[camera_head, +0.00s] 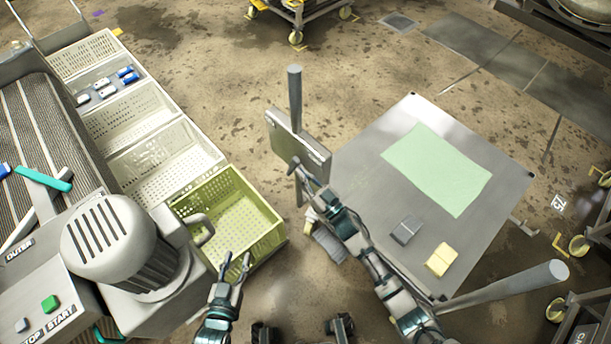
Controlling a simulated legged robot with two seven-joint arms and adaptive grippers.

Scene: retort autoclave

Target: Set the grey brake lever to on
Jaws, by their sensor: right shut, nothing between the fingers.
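A grey box (299,150) with a small dark label at its lower right stands in the middle of the view. A grey round bar (295,88) rises behind its upper edge. I cannot tell which grey part is the brake lever, or its setting. My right gripper (297,169) is shut and empty at the box's lower front edge; I cannot tell whether it touches. My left gripper (236,266) is open and empty, in front of the yellow-green crate (280,234).
A steel table (365,150) with a green sheet (437,168), a dark block (406,230) and a yellow block (441,259) stands right. A thick grey bar (512,284) slants at the lower right. A motor (110,236) and conveyor (45,125) stand left. Floor behind the box is clear.

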